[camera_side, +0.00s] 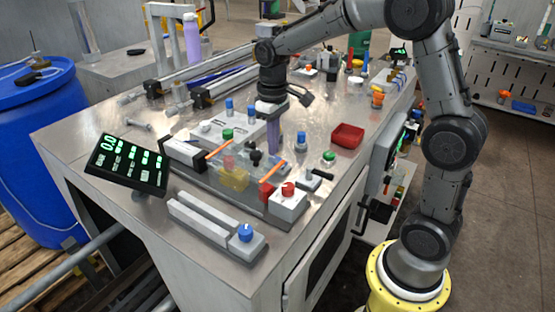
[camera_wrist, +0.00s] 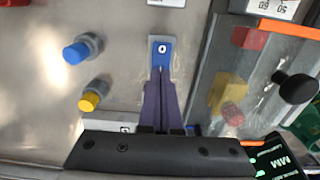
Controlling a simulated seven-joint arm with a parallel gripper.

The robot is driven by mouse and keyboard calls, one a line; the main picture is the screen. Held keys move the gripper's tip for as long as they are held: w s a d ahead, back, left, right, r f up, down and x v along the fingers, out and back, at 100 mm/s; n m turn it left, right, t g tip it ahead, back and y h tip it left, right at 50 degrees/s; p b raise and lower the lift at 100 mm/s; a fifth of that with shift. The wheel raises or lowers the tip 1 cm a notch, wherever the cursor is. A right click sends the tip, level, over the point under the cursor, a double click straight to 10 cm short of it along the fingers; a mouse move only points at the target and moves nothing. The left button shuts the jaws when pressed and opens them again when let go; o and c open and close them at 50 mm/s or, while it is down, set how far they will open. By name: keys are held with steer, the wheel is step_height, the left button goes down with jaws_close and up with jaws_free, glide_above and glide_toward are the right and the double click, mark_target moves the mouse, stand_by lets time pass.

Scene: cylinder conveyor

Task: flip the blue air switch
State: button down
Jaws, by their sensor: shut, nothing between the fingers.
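A blue switch (camera_wrist: 161,52) marked with a white "0" sits on a light grey plate in the wrist view. My gripper (camera_wrist: 160,72) has its two purple fingers together with nothing between them. The fingertips line up with the lower part of the blue switch; I cannot tell whether they touch it.
In the wrist view a blue knob (camera_wrist: 76,52) and a yellow knob (camera_wrist: 90,97) stand left of the switch. A clear-covered conveyor unit (camera_wrist: 220,75) and a black knob (camera_wrist: 296,87) lie to the right. A red tray (camera_side: 347,136) is on the bench (camera_side: 150,118).

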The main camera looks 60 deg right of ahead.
steer(key=shift+f, duration=0.85)
stand_by(0.3)
steer(key=shift+r, duration=3.6)
